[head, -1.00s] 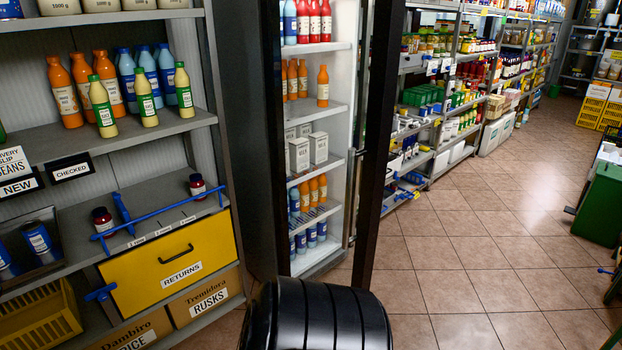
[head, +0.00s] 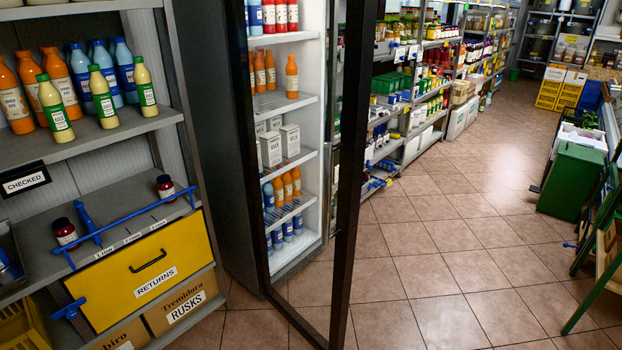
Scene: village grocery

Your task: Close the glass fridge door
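The glass fridge door (head: 351,150) stands open in the head view. Its dark frame juts out toward me, with its free upright edge at the right and its bottom rail running down toward the near floor. The fridge (head: 306,190) stands behind it, with lit white shelves of bottles and cartons seen through the glass. The hinge side appears to be at the left, by the fridge's dark side wall (head: 215,140). I cannot make out a handle clearly. Neither of my grippers is in view.
At the left stands a grey shelf unit (head: 115,130) with bottles, jars, blue rails and a yellow returns drawer (head: 147,268). Stocked shelves (head: 425,95) line the aisle behind the door. The tiled floor (head: 440,250) is clear at centre right. A green bin (head: 572,180) stands at the right.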

